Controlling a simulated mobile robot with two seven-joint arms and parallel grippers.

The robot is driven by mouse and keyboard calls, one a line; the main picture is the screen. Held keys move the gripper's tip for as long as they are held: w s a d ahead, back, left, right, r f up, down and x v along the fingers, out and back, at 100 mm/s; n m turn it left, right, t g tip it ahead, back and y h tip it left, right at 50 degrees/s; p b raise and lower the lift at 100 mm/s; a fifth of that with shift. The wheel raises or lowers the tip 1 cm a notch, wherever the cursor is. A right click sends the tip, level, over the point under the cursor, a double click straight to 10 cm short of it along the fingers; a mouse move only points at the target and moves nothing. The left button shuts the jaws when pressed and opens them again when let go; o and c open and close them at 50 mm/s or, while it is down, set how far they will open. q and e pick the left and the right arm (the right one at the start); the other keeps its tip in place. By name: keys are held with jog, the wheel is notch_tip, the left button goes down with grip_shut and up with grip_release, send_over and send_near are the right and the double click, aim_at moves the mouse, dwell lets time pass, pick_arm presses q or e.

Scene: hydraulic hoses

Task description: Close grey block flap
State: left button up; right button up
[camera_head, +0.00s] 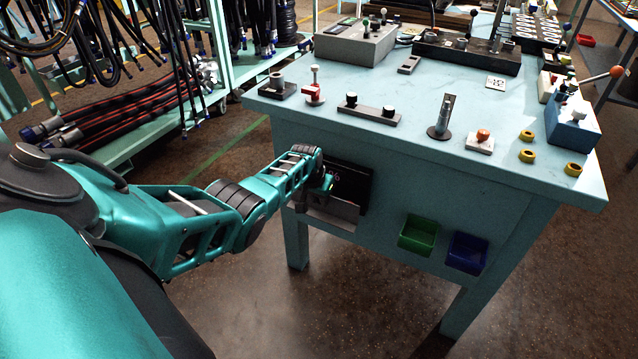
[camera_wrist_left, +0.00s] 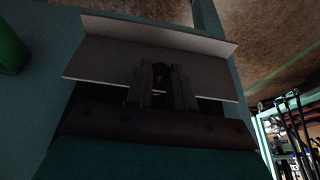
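The grey flap (camera_head: 335,208) is at the lower edge of a dark box (camera_head: 352,183) set on the front face of the teal workbench. It juts outward, tilted, with the dark box opening showing above it. In the left wrist view the flap (camera_wrist_left: 110,55) is a pale grey plate with a bent edge, lying across the picture beyond my fingers. My left gripper (camera_head: 325,187) is at the left side of the box, close to the flap. In the wrist view its two dark fingers (camera_wrist_left: 163,75) stand apart in front of the flap; contact is unclear. My right gripper is out of view.
A green bin (camera_head: 418,236) and a blue bin (camera_head: 466,254) hang on the bench front, right of the box. The bench top (camera_head: 400,150) carries several fittings and control blocks. A hose rack (camera_head: 225,70) stands at the left. The floor before the bench is clear.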

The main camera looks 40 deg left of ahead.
pick_arm(q)
jog(key=o, duration=0.4)
jog(key=shift+w+a+r, duration=0.15)
jog(key=shift+w+r, duration=0.3)
jog(key=shift+r, duration=0.1)
jog(key=shift+r+p, duration=0.4)
jog(key=shift+p, duration=0.1)
jog(key=s+p+v, duration=0.1)
jog(key=p+v, duration=0.2)
jog(key=v, duration=0.8)
jog(key=shift+s+d, duration=0.2)
jog(key=shift+s, duration=0.1)
